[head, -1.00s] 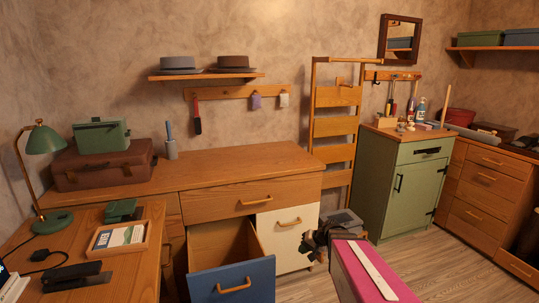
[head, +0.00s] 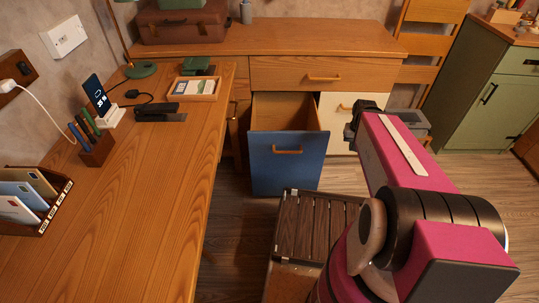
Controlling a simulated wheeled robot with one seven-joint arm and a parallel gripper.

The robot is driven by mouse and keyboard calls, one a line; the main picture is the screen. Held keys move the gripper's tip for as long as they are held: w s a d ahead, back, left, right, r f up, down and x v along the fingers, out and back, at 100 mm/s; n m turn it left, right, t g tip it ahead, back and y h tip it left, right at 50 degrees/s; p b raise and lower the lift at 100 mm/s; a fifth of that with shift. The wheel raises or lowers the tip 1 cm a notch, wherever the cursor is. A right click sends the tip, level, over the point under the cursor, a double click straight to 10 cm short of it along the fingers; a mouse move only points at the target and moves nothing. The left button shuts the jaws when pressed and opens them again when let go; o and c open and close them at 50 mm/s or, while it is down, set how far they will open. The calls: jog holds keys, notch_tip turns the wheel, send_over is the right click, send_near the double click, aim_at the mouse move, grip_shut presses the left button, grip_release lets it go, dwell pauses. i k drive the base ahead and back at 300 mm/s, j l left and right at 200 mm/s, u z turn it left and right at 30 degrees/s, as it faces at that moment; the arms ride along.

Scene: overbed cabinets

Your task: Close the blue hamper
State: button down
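The blue hamper (head: 287,163) is a blue-fronted pull-out under the wooden dresser top, with a wooden handle (head: 287,151) on its front. It stands pulled out, and its open wooden inside shows behind the blue front. My arm, in pink and black, reaches forward on the right of the head view. My gripper (head: 352,128) is at the arm's far end, right of the blue front and before the white front, apart from the blue hamper as far as I can see. Its fingers are mostly hidden by the arm, so their opening does not show.
The white front (head: 340,112) is right of the hamper. A wooden desk (head: 150,190) with a letter box, phone and pen holder fills the left. A slatted dark box (head: 312,222) sits on the floor before the hamper. A green cabinet (head: 490,105) stands right.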

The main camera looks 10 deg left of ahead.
aim_at(287, 143)
jog(key=u, duration=1)
jog(key=k+l+u, duration=0.2)
jog(key=l, duration=0.15)
jog(key=l+u, duration=0.15)
jog(key=l, duration=0.2)
jog(key=k+l+u, duration=0.2)
jog(key=k+l, duration=0.05)
jog(key=l, duration=0.05)
